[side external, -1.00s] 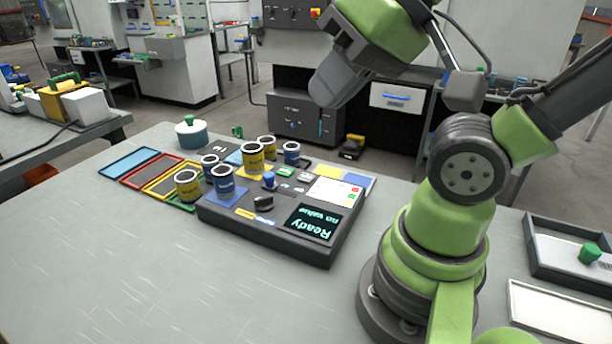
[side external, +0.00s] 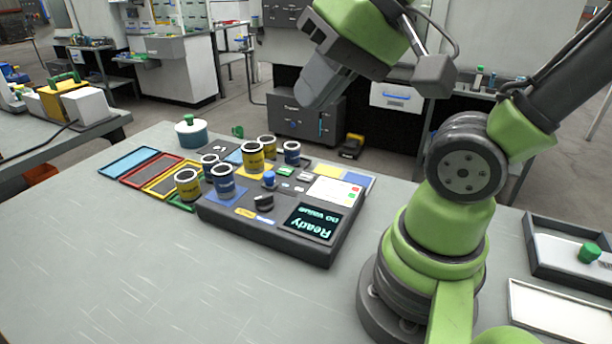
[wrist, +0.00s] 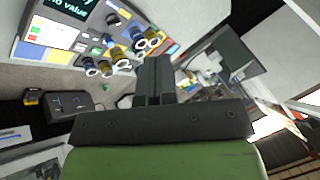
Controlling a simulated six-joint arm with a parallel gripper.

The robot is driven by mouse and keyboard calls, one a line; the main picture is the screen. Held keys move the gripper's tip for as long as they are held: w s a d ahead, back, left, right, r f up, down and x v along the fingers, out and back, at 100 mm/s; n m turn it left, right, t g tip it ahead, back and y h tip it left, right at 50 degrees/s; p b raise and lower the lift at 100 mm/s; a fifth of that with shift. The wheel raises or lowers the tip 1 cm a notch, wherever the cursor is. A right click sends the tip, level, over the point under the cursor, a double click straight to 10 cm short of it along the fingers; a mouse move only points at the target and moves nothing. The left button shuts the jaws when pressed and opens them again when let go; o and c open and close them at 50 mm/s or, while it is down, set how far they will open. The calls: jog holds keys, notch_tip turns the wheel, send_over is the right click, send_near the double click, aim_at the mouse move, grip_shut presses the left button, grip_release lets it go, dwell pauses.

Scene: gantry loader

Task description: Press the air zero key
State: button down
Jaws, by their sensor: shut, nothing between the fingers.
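The dark grey console (side external: 328,252) stands on the bench with a lit display (side external: 311,222) reading "Ready" and "no value". A green key (side external: 286,171) and a few pale keys (side external: 303,177) sit on its top; their labels are too small to read, so I cannot tell which one is air zero. The console's display also shows at the upper left of the wrist view (wrist: 70,6). My gripper (side external: 311,98) is shut and empty, high above and behind the console, touching nothing. Its closed fingers show in the wrist view (wrist: 157,62).
Several yellow and blue cups (side external: 252,158) stand on and beside the console's left part. Coloured frames (side external: 128,162) and a teal lidded pot (side external: 192,134) lie farther left. A black-rimmed tray (side external: 555,272) is at the right. The front of the bench is clear.

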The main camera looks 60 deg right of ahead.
jog(key=w+d+f+m+y, duration=0.1)
jog(key=w+d+f+m, duration=0.1)
jog(key=w+m, duration=0.35)
jog(key=m+t+h, duration=0.2)
jog(key=m, duration=1.2)
send_over(307, 178)
notch_tip(307, 178, down, 13)
jog(key=shift+f, duration=0.1)
jog(key=shift+f, duration=4.3)
jog(key=shift+w+f, duration=0.1)
jog(key=shift+f, duration=0.3)
